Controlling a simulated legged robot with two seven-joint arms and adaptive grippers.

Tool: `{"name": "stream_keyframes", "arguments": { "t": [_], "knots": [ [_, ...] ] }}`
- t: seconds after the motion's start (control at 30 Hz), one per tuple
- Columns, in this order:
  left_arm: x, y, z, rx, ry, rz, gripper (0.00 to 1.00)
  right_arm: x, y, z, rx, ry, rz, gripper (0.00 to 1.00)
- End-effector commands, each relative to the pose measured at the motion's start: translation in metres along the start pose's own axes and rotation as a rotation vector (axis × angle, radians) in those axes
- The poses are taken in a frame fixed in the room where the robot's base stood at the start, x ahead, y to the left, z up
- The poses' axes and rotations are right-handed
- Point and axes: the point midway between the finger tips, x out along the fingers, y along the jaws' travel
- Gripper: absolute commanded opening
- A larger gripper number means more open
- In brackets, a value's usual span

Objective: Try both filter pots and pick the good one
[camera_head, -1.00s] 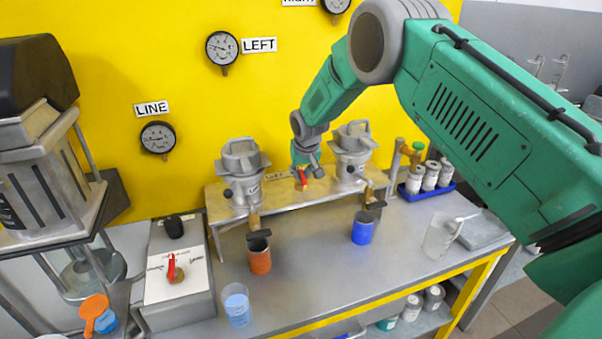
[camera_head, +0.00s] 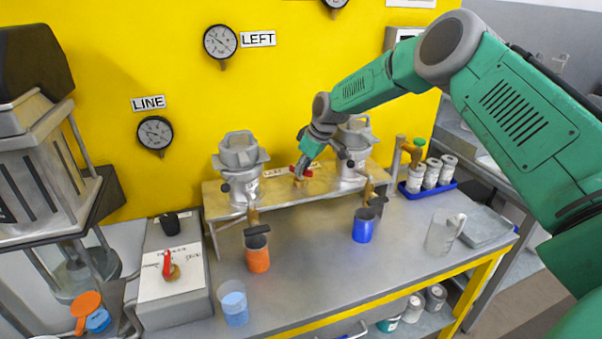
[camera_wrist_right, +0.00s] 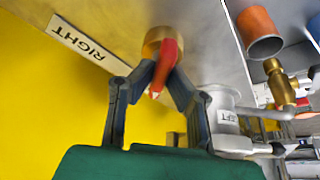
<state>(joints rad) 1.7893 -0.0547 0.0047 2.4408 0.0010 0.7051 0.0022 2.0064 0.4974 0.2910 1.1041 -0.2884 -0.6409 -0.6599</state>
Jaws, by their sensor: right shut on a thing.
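The left filter pot (camera_head: 242,180) stands upright on the metal shelf, with an orange cup (camera_head: 258,256) below its spout. The right filter pot (camera_head: 354,165) stands on the same shelf, partly behind my right arm, with a blue cup (camera_head: 363,228) below its spout. Between the pots is a valve with a red handle (camera_wrist_right: 170,55) on a brass body (camera_wrist_right: 154,42). My right gripper (camera_head: 303,166) is shut on this red handle; its fingers (camera_wrist_right: 165,76) stand on both sides of it in the wrist view. My left gripper is out of view.
The LEFT gauge (camera_head: 220,42) and LINE gauge (camera_head: 155,133) hang on the yellow wall; another gauge is cut off above. A box with a red lever (camera_head: 168,265) and a beaker of blue liquid (camera_head: 234,303) are at the left. A clear jug (camera_head: 440,235) stands at the right.

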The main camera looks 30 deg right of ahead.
Motion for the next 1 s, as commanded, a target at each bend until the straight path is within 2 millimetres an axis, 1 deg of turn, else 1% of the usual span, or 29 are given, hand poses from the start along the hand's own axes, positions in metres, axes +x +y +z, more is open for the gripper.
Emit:
{"name": "stream_keyframes", "arguments": {
  "t": [0.03, 0.33, 0.77, 0.8, 0.83, 1.0],
  "knots": [
    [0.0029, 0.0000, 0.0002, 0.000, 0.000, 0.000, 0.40, 0.0003, 0.0033, 0.0006, -0.017, 0.003, -0.002, 0.00],
    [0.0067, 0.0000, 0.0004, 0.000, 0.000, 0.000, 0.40, -0.0007, 0.0033, 0.0003, -0.083, 0.001, -0.029, 0.00],
    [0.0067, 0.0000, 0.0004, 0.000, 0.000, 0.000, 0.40, -0.0013, 0.0034, 0.0000, -0.090, 0.001, -0.030, 0.00],
    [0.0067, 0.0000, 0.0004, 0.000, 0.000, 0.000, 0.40, -0.0013, 0.0034, 0.0001, -0.089, 0.001, -0.030, 0.26],
    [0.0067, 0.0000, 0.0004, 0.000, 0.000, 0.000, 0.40, -0.0013, 0.0033, 0.0001, -0.089, 0.001, -0.030, 0.32],
    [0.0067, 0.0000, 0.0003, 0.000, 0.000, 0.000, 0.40, -0.0008, 0.0022, 0.0002, -0.089, 0.000, -0.033, 0.32]
  ]
}}
